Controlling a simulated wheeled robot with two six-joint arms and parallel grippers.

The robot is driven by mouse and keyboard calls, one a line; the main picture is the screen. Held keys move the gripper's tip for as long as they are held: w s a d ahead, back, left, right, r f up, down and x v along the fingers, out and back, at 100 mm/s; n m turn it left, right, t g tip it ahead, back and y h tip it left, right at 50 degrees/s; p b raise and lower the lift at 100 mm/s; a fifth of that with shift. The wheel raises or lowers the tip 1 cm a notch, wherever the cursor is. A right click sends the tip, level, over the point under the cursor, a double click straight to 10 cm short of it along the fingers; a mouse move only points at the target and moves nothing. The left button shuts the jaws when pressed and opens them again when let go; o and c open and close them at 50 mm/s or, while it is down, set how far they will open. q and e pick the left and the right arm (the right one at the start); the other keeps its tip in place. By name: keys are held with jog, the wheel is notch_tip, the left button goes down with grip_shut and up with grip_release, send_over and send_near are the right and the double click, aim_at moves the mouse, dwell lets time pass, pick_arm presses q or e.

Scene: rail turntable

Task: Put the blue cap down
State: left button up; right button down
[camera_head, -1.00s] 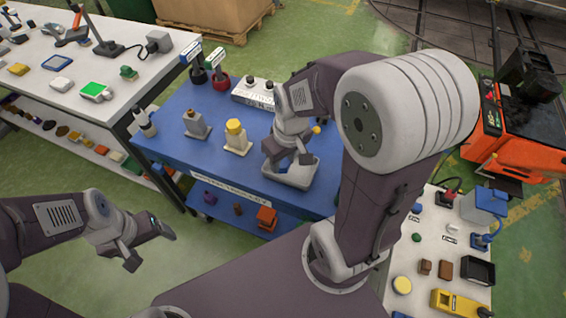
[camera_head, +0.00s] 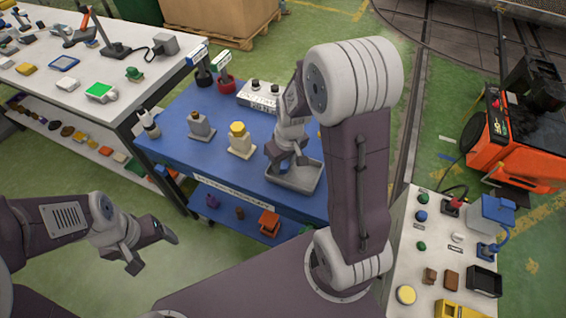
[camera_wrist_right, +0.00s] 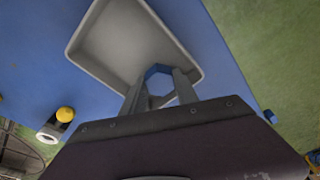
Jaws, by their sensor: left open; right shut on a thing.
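The blue cap (camera_wrist_right: 158,72) shows in the right wrist view as a small blue hexagonal piece between the fingers of my right gripper (camera_wrist_right: 158,90). My right gripper is shut on it. In the head view my right gripper (camera_head: 284,160) points down at the grey tray (camera_head: 296,187), and the cap is hidden there. The tray also shows in the right wrist view (camera_wrist_right: 105,40), beyond the fingertips, and looks empty. I cannot tell the cap's exact height over the tray. My left gripper (camera_head: 152,250) is open and empty, left of the blue table (camera_head: 178,150).
A white box with black knobs (camera_head: 262,95) is behind. A white table (camera_head: 100,70) stands left, and a crowded white bench (camera_head: 440,240) right.

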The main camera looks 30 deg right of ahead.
aim_at(287, 169)
jog(key=c, duration=1.2)
grip_release()
jog(key=shift+f, duration=0.15)
notch_tip(287, 169, up, 12)
jog(key=s+p, duration=0.2)
jog(key=p, duration=0.1)
jog(key=s+a+f, duration=0.1)
jog(key=s+f, duration=0.1)
jog(key=s+a+f+m, duration=0.1)
jog(key=s+f, duration=0.1)
jog(key=s, duration=0.1)
jog(key=s+a+f+m, duration=0.1)
jog(key=s+f, duration=0.2)
jog(key=shift+a+g, duration=0.3)
jog(key=shift+a, duration=0.05)
jog(key=shift+r, duration=0.1)
jog(key=shift+w+d, duration=0.1)
